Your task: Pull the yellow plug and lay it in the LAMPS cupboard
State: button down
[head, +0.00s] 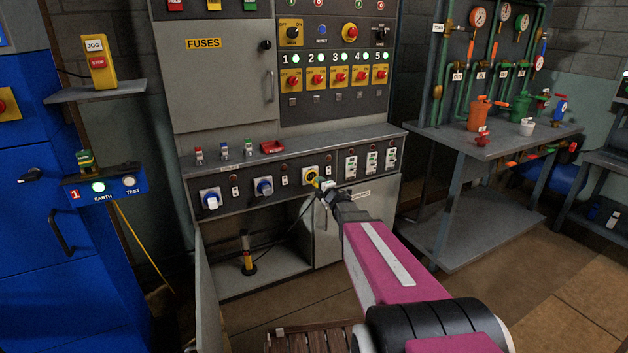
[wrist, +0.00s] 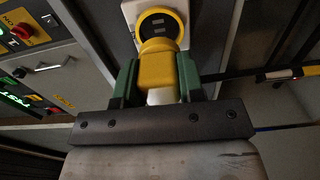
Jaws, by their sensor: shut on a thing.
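My gripper (head: 322,184) is shut on the yellow plug (wrist: 158,70), which sits between its green fingers (wrist: 155,82) in the wrist view. The yellow-ringed socket (wrist: 160,22) is right at the plug's far end, and its dark face shows. I cannot tell whether the plug's pins are still in it. The socket also shows on the cabinet's lower panel (head: 310,173) in the head view. A dark cable hangs below my gripper. An open cupboard (head: 270,272) is below at left, beside a closed door (head: 328,236). I cannot read LAMPS on either; my arm partly hides one label.
Blue plugs (head: 264,186) sit left of my gripper, and white switches (head: 351,165) sit right. A yellow-and-black post (head: 247,252) stands inside the open cupboard. Its open door (head: 206,290) projects forward at left. A slatted wooden thing (head: 312,338) lies in front.

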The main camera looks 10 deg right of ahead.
jog(key=shift+s+d, duration=0.15)
jog(key=shift+s, duration=0.4)
